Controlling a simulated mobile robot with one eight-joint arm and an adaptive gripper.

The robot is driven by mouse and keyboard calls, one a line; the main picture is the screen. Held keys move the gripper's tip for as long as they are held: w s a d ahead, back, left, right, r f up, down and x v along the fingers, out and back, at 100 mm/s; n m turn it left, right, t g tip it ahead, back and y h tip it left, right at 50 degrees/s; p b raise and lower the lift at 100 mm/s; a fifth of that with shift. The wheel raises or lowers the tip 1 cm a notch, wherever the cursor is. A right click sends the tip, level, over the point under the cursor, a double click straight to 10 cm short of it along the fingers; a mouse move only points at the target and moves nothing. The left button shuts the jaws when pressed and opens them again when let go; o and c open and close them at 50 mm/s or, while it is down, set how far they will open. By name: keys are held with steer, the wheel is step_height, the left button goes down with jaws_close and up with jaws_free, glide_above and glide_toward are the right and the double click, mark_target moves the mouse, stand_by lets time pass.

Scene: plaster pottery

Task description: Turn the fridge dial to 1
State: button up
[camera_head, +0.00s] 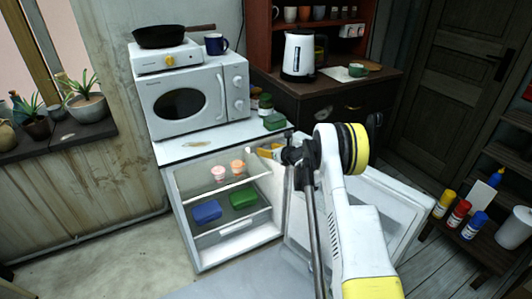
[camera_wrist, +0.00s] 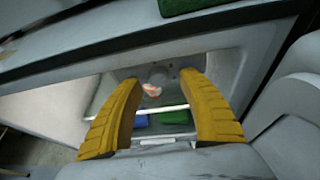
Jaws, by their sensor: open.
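The small white fridge (camera_head: 182,212) stands with its door (camera_head: 375,205) open to the right. In the wrist view, a small round grey knob, likely the dial (camera_wrist: 157,73), shows on the inner wall near the top. Its markings are too small to read. My gripper (camera_head: 267,151) is at the upper right of the fridge opening, just below the top. Its yellow fingers are open and empty in the wrist view (camera_wrist: 158,82), spread on either side of the knob. I cannot tell whether they touch it. The dial is not visible in the head view.
Inside the fridge are two small cups (camera_head: 218,172), a blue box (camera_head: 207,212) and a green box (camera_head: 243,197). A microwave (camera_head: 185,95) and a green container (camera_head: 275,121) sit on top. The fridge's top edge lies close above my fingers.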

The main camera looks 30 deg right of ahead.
steer(key=shift+w+a, duration=0.1)
steer(key=shift+w, duration=0.15)
jaws_close()
